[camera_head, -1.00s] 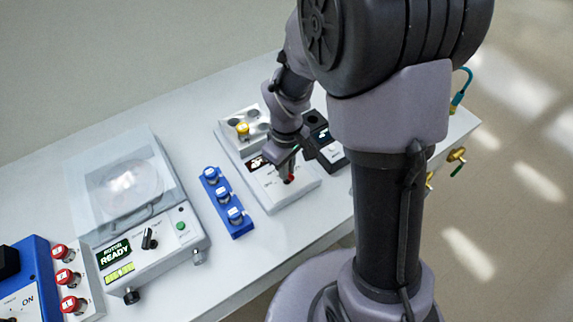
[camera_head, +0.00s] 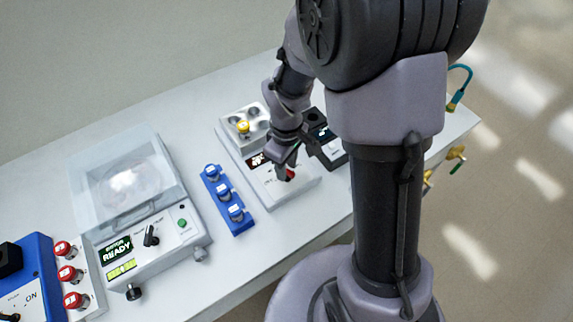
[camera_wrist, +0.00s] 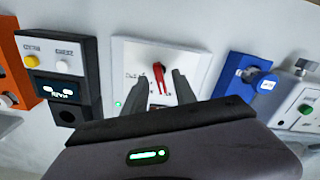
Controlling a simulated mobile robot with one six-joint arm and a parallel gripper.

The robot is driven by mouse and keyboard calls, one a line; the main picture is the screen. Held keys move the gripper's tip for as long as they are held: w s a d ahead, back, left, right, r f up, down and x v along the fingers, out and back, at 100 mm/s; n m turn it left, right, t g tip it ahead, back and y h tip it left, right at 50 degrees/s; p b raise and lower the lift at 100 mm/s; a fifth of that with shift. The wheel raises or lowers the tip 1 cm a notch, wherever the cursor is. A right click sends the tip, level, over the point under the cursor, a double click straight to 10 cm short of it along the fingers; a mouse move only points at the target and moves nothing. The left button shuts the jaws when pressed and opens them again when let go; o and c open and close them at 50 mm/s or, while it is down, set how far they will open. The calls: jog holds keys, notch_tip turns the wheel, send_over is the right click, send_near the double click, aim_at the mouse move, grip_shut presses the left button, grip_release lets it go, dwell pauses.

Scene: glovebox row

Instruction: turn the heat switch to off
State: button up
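The heat switch is a red lever knob (camera_wrist: 159,77) on the white front panel (camera_wrist: 128,52) of a heater block. In the wrist view the lever points nearly straight along the picture's vertical, with a slight tilt; the labels beside it are too small to read surely. My gripper (camera_wrist: 162,88) is open, its dark fingers on either side of the lever with a gap to each. A small green light shows near the left finger. In the head view my gripper (camera_head: 287,168) is at the red knob (camera_head: 290,174), which it partly hides. The heater block (camera_head: 250,112) holds a yellow-capped vial.
A dark device (camera_head: 326,138) stands close to the right of the heater block. A blue rack with blue-capped vials (camera_head: 228,192) stands to its left. Farther left are a clear-lidded rotor machine (camera_head: 180,236) reading READY, red-capped vials (camera_head: 67,273) and a blue device (camera_head: 33,262).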

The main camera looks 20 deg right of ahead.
jog(key=shift+r, duration=0.1)
notch_tip(320, 180, up, 17)
jog(key=p, duration=0.6)
jog(key=shift+r, duration=0.1)
